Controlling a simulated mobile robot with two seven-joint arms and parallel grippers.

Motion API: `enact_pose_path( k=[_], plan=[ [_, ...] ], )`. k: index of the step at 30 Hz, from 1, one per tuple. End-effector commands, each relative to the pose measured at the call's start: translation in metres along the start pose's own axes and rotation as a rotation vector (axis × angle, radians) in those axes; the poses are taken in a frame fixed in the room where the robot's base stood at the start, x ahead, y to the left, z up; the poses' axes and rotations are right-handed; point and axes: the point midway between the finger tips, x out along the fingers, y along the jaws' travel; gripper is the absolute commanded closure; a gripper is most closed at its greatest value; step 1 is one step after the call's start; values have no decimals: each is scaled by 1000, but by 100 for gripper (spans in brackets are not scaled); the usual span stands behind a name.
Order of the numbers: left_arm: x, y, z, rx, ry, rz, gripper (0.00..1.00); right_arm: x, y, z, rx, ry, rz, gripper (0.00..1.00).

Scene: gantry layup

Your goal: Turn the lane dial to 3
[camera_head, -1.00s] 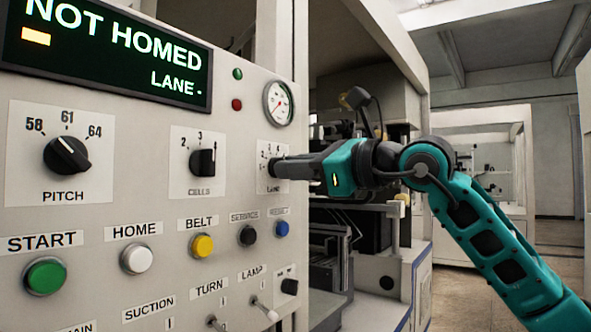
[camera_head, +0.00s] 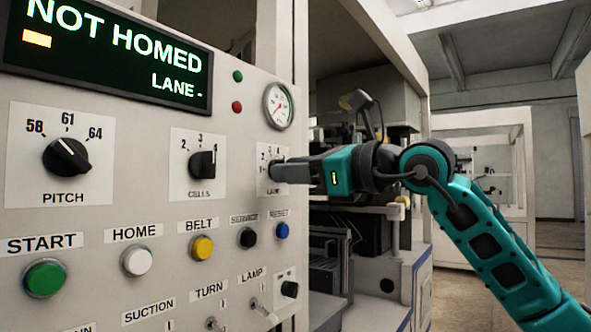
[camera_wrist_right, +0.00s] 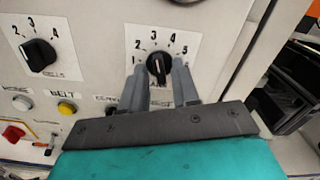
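The lane dial (camera_wrist_right: 158,68) is a black knob on a white plate marked 1 to 5, seen in the right wrist view. Its ridge stands roughly upright there; I cannot tell exactly which number it points at. My right gripper (camera_wrist_right: 159,75) is open, with one finger on each side of the dial. In the head view, my right gripper (camera_head: 276,172) reaches the lane plate (camera_head: 264,158) from the right and hides most of the dial. The display (camera_head: 110,50) reads NOT HOMED and LANE with a dash. My left gripper is not in view.
The cells dial (camera_head: 202,165) and pitch dial (camera_head: 66,157) are left of the lane dial. Below are the yellow belt button (camera_head: 202,247), black service button (camera_head: 248,238) and blue reset button (camera_head: 281,231). A gauge (camera_head: 278,105) sits above. Open room lies right of the panel.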

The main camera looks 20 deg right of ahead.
Motion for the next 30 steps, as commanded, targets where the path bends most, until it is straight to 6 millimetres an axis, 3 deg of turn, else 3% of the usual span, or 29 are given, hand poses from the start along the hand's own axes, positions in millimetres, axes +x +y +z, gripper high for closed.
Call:
enact_pose_path(
  k=[8, 13, 24, 30],
  plan=[
    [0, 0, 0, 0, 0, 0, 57, 0, 0, 0, -1, -1, 0, 63],
    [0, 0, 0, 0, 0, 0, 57, -12, 0, 0, -1, -1, -1, 63],
    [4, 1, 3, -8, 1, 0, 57, -90, -1, -2, -1, 1, -5, 63],
    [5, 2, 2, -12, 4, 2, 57, -119, 0, -2, 0, 1, -1, 63]
  ],
)
